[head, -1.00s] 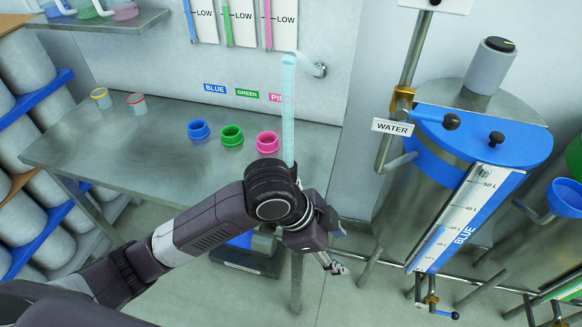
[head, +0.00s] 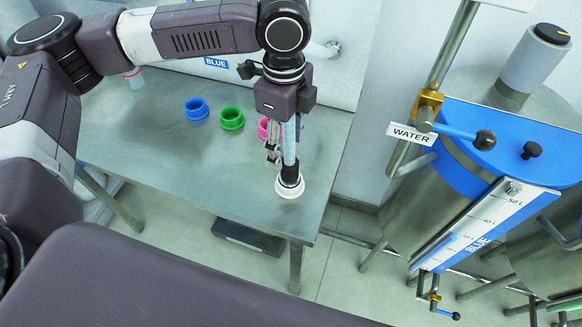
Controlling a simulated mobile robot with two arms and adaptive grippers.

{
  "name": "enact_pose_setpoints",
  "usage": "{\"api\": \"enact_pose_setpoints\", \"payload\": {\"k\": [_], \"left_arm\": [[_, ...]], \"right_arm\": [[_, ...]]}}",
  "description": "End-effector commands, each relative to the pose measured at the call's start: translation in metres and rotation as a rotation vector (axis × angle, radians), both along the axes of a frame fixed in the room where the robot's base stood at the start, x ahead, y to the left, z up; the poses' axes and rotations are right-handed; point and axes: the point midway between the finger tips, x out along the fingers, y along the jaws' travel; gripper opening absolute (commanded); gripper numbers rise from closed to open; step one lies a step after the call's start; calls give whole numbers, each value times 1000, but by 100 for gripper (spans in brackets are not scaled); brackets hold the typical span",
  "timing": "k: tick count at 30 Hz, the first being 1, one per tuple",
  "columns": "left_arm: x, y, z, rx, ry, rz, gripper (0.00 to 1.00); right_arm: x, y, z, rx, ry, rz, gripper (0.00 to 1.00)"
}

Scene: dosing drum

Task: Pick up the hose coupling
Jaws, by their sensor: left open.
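The hose coupling (head: 289,186), a black collar with a white ring at its lower end, hangs at the bottom of a pale blue hose (head: 290,145). It shows in front of the table's right front part. My left gripper (head: 274,152) points down just above and left of the coupling, with its fingers beside the hose. It is open and does not hold the coupling. The gripper body covers the upper hose, and I cannot tell the exact depth gap. My right gripper is out of view.
Blue (head: 196,109), green (head: 231,118) and partly hidden pink (head: 263,128) rings stand on the steel table (head: 150,140). A steel drum (head: 440,200) with a blue lid and a WATER sign (head: 408,135) stands right. The table's front middle is clear.

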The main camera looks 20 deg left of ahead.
Motion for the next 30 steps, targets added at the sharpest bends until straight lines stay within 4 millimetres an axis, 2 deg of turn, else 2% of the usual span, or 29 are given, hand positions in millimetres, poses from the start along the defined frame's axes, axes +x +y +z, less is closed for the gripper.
{"api": "enact_pose_setpoints", "payload": {"k": [5,13,22,30], "left_arm": [[0,-3,-20,-1,2,-1,50],[1,-8,-58,-1,0,0,50],[2,-8,-64,-1,-2,-1,50],[2,-8,-63,-1,-2,-1,21]], "right_arm": [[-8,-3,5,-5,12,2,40],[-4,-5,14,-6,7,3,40],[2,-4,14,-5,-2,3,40],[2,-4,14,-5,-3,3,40]]}}
